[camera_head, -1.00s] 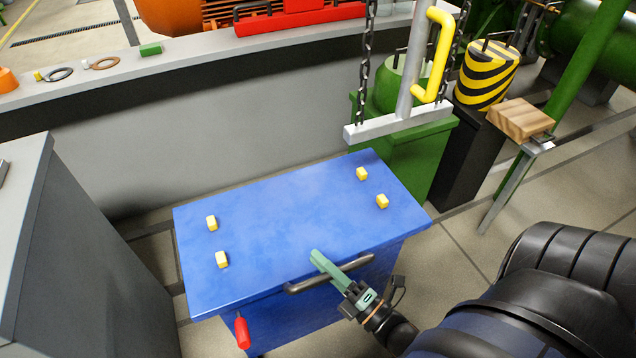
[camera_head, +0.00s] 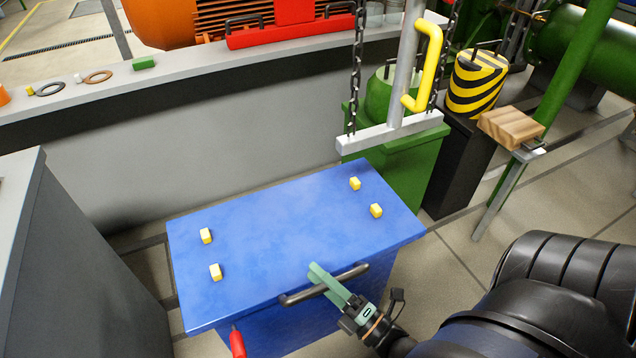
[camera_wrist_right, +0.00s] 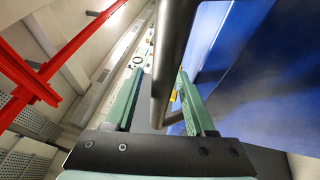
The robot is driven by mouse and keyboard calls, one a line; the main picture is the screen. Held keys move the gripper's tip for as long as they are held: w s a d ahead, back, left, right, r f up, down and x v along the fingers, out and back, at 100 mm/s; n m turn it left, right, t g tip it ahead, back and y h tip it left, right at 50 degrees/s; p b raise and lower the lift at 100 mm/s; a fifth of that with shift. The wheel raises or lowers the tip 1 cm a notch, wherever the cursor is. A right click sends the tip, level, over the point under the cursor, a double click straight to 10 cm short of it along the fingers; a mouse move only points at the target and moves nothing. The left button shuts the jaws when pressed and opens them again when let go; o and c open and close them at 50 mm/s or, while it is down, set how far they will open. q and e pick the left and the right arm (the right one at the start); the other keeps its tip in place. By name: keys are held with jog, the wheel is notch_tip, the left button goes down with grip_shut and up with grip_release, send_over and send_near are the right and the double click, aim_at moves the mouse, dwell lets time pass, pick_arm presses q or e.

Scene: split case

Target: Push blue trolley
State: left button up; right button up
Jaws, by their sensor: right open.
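The blue trolley (camera_head: 270,235) stands in the middle of the head view. It has a flat top with several small yellow blocks and a dark bar handle (camera_head: 300,296) along its near edge. My right gripper (camera_head: 318,270) is at this handle, its pale green fingers reaching across the bar. In the right wrist view the handle (camera_wrist_right: 167,60) runs between the two fingers, which are apart, and the trolley's blue side (camera_wrist_right: 235,70) is on the right. I cannot tell whether a finger touches the bar. My left gripper is not in view.
A red grip (camera_head: 237,343) is at the trolley's near left. A grey cabinet (camera_head: 90,280) stands close on the left, and a low wall (camera_head: 230,145) runs behind. A green container (camera_head: 405,165) and a hanging lifting bar (camera_head: 390,135) are behind right. Floor is open at right.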

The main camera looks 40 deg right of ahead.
jog(key=v, duration=1.2)
